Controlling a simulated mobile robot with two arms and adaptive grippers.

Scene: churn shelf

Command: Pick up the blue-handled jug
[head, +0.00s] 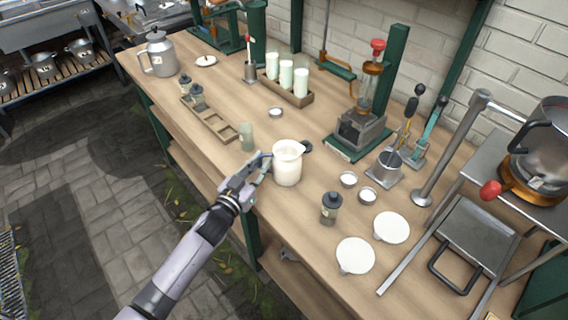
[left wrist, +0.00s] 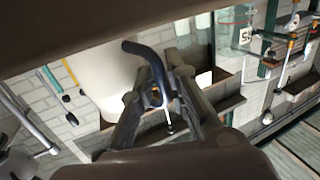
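The blue-handled jug (head: 287,166) is a pale, cream-white vessel standing upright on the wooden counter near its front edge. Its dark blue handle (head: 262,157) points left, toward my left arm. My left gripper (head: 262,168) is at the handle, and its fingers partly hide it. In the left wrist view the curved blue handle (left wrist: 147,58) passes between the two dark fingers (left wrist: 160,88), which close in on it from both sides. The pale jug body (left wrist: 103,70) shows beside them. My right gripper is not in view.
On the counter (head: 225,95), a small greenish glass (head: 246,136) stands left of the jug and a dark-lidded jar (head: 331,208) to its right. Small bowls (head: 348,179), white discs (head: 355,256) and a bottle crate (head: 290,92) stand nearby. The brick wall is behind.

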